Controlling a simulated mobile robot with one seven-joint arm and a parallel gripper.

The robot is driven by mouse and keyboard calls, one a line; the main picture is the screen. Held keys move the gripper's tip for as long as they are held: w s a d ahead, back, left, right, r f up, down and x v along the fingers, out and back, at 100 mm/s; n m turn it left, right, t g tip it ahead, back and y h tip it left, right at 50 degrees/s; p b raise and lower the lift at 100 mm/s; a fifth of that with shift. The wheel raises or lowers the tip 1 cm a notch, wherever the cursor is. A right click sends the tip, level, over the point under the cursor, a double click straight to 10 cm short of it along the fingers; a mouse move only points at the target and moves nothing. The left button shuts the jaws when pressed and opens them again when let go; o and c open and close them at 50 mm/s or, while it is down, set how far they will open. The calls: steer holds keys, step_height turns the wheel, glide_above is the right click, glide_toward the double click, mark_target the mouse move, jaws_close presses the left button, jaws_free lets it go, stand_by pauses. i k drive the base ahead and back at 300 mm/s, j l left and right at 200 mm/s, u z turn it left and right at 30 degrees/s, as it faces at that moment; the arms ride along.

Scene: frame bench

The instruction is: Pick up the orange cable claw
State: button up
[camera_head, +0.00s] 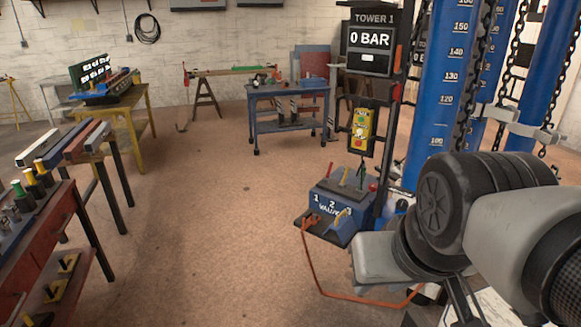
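I cannot make out an orange cable claw for certain. A thin orange cable (314,275) hangs from the left side of the blue valve box (340,199) at centre right. It loops down near the floor and runs right until it passes behind my arm. No claw shows clearly on its visible length. My grey and black arm links fill the lower right and hide what is behind them. My gripper is not in view.
The blue tower (447,80) with chains stands at the right, by the "0 BAR" display (370,42). A red workbench (50,232) is at the left. A blue cart (287,97) and a yellow table (125,107) stand further back. The middle floor is clear.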

mark_target(309, 216)
steer(key=i+u, duration=0.2)
steer(key=i, duration=0.3)
steer(key=i+l+u, duration=0.2)
steer(key=i, duration=0.35)
steer(key=i+l+u, duration=0.15)
steer(key=i, duration=0.35)
steer(key=i+l+u, duration=0.2)
steer(key=i, duration=0.25)
steer(key=i+l+u, duration=0.2)
steer(key=i+l, duration=0.25)
